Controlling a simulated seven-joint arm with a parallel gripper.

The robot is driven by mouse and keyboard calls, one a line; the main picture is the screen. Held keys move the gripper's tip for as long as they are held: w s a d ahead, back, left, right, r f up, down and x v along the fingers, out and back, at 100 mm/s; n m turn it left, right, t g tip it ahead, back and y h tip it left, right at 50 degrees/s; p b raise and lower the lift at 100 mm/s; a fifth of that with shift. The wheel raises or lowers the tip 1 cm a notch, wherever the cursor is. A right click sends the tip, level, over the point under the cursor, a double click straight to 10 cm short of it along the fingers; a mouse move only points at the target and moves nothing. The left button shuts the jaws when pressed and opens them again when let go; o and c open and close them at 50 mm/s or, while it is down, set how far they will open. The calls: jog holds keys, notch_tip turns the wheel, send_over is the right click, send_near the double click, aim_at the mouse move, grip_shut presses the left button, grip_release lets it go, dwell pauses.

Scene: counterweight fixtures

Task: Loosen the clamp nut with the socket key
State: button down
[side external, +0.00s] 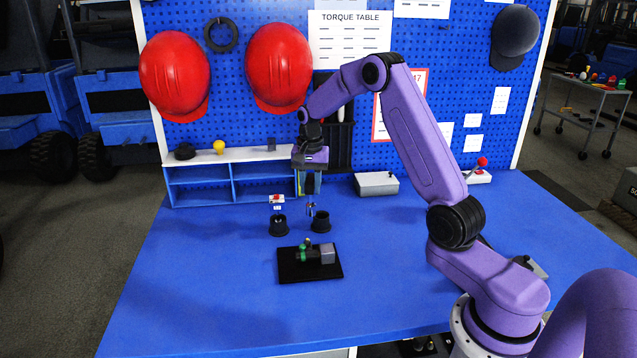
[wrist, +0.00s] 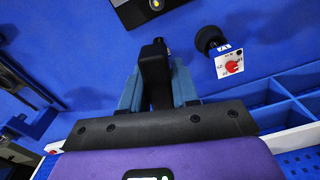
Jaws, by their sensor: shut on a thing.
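My gripper (side external: 309,186) is shut above the back of the blue table, pointing down. In the wrist view its two grey-blue fingers (wrist: 157,98) close on a dark, upright thing, apparently the socket key (wrist: 155,66). In the side view a small metallic piece (side external: 311,209) shows under the fingers, over a black cup (side external: 321,223); I cannot tell whether it is inside the cup. The clamp fixture (side external: 328,254), with a grey block and a green part that may be the nut (side external: 303,254), sits on a black plate (side external: 312,275) nearer the front, apart from my gripper.
A second black cup (side external: 279,226) stands left of the first, before a white box with a red knob (side external: 277,199). A blue shelf (side external: 205,187) stands behind left, a grey box (side external: 376,184) behind right. The table's front and left are clear.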

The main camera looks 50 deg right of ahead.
aim_at(306, 189)
jog(key=shift+m, duration=0.9)
jog(key=a, duration=0.1)
jog(key=s+a+r, duration=0.1)
jog(key=a, duration=0.1)
jog(key=s+a, duration=0.1)
jog(key=a, duration=0.1)
jog(key=shift+s+r, duration=0.2)
jog(key=shift+r, duration=0.05)
jog(key=shift+f, duration=2.55)
jog(key=shift+f, duration=1.55)
jog(key=n, duration=0.6)
jog(key=shift+n, duration=0.4)
jog(key=n, duration=0.6)
jog(key=shift+r, duration=2.05)
